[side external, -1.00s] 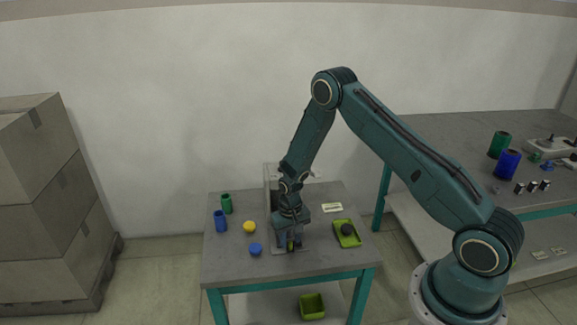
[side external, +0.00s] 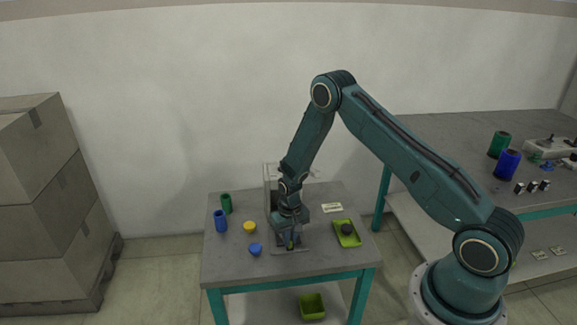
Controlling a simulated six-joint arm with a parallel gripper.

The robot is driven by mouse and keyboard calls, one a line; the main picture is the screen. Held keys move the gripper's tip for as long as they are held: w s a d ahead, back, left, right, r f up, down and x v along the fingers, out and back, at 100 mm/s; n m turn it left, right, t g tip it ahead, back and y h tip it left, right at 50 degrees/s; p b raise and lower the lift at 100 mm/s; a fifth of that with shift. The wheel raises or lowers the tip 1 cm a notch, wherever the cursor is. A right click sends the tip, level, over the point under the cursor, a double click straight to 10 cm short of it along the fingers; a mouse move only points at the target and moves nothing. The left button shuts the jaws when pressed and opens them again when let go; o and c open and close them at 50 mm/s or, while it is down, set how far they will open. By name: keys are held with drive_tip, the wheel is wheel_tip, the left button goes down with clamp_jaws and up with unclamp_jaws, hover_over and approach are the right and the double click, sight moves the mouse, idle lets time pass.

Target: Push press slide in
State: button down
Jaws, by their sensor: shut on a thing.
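My gripper (side external: 289,243) points down over the front middle of the grey table, at the front of the bobbin winding press. The press (side external: 270,184) is a light grey upright frame that stands behind my gripper and is partly hidden by my arm. Its flat base or slide (side external: 292,251) shows low at the table's front, under my gripper. My gripper is shut on a part of the slide, but the fingers largely hide what lies between them. A small yellow-green spot shows at the fingertips.
Left of the press stand a green spool (side external: 226,203), a blue spool (side external: 220,221), a yellow knob (side external: 249,227) and a blue knob (side external: 255,249). Right of it are a green tray (side external: 339,240) with a dark round piece (side external: 347,229) and a white label card (side external: 332,208).

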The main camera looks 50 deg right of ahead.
drive_tip(key=shift+w+d, duration=1.2)
drive_tip(key=c, duration=1.5)
unclamp_jaws()
drive_tip(key=shift+o, duration=0.2)
drive_tip(key=shift+r, duration=0.1)
wheel_tip(320, 180, up, 14)
drive_tip(key=shift+f, duration=0.2)
